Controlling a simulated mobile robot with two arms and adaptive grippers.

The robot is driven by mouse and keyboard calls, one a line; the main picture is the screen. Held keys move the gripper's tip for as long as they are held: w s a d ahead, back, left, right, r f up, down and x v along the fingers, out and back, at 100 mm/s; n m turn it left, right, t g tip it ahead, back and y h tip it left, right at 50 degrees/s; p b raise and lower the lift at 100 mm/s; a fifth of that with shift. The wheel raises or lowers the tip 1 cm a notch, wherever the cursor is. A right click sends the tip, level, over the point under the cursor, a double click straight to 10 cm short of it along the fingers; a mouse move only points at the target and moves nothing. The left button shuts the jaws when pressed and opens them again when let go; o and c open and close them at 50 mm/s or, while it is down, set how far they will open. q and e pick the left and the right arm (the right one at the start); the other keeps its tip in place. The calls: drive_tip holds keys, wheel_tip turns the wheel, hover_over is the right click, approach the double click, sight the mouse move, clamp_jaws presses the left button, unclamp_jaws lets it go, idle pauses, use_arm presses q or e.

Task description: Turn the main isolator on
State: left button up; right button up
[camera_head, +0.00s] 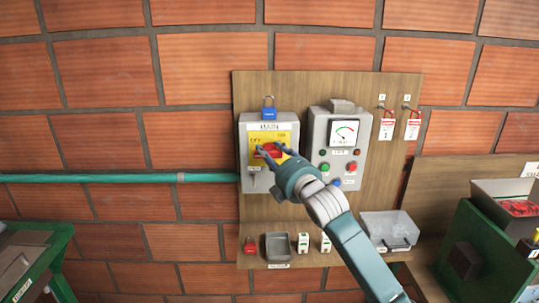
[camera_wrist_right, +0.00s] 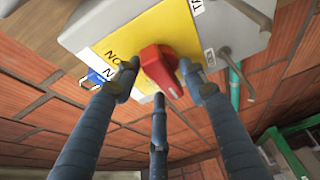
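The main isolator is a grey box (camera_head: 252,183) on the wooden board, labelled MAIN, with a yellow plate (camera_head: 283,136) and a red rotary handle (camera_head: 268,152). In the right wrist view the red handle (camera_wrist_right: 158,68) sits on the yellow plate (camera_wrist_right: 125,38), its end slanting down to the right; lettering reading ON is left of it. My right gripper (camera_head: 268,149) is at the handle; in the wrist view its fingers (camera_wrist_right: 157,80) are spread around it, one on each side and one below. I cannot tell whether they touch it. My left gripper is out of view.
A blue padlock (camera_head: 269,114) is on top of the box. To the right is a grey control box (camera_head: 321,133) with a dial and buttons. Red-and-white tags (camera_head: 386,129) hang farther right.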

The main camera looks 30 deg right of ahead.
drive_tip(key=shift+c, duration=1.2)
